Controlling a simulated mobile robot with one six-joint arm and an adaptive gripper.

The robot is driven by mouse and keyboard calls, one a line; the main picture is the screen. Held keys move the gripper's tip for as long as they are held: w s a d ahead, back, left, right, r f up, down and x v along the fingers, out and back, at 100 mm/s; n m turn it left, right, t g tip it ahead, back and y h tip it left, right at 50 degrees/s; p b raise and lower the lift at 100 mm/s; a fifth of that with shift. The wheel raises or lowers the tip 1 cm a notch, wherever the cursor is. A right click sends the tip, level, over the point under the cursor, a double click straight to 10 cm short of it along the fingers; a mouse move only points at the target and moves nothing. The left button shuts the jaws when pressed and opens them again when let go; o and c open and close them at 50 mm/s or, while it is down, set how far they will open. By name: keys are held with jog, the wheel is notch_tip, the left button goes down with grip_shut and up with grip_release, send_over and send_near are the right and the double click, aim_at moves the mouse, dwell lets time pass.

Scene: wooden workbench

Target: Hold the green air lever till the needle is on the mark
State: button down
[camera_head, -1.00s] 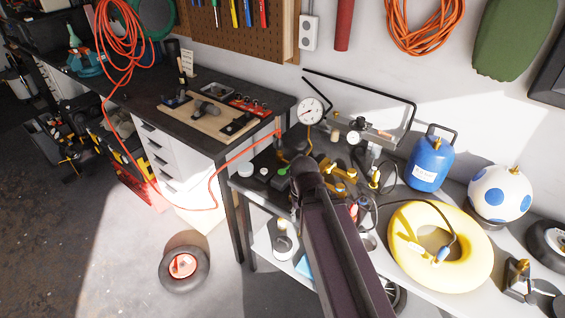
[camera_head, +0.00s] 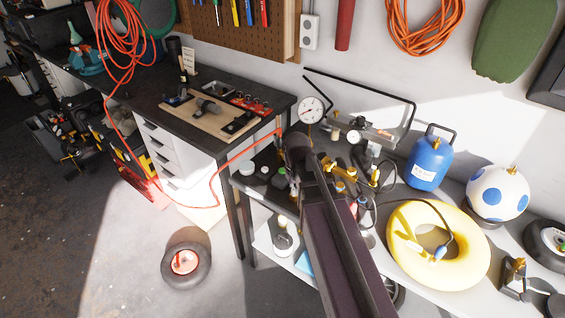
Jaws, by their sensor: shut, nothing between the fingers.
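My dark arm reaches up from the bottom edge over the grey bench (camera_head: 385,265), and its rounded wrist joint is just below a round white dial gauge (camera_head: 311,110). My gripper is hidden behind or below my arm, so its fingers do not show. The gauge has a dark needle, but its reading and any mark are too small to make out. The green air lever does not show clearly; the spot left of my wrist is dark and partly covered. Brass fittings (camera_head: 345,172) stand just right of my arm.
A yellow ring float (camera_head: 470,262), a blue tank (camera_head: 428,165) and a white ball with blue spots (camera_head: 497,192) stand to the right. A black tube frame (camera_head: 413,112) rises behind. A red hose (camera_head: 217,190) runs from the left. A small wheel (camera_head: 186,265) lies on the floor.

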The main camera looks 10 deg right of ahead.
aim_at(283, 170)
jog(key=w+r+n+p, duration=0.2)
jog(key=w+n, duration=0.1)
jog(key=w, duration=0.7)
jog(key=w+r+n+p, duration=0.3)
jog(key=w, duration=0.8)
jog(key=shift+a+r, duration=0.25)
jog(key=shift+r, duration=0.05)
jog(key=shift+f, duration=0.2)
notch_tip(283, 170, down, 14)
jog(key=b, duration=1.4)
jog(key=shift+d+r, duration=0.1)
jog(key=shift+r, duration=0.1)
jog(key=shift+s+d, duration=0.1)
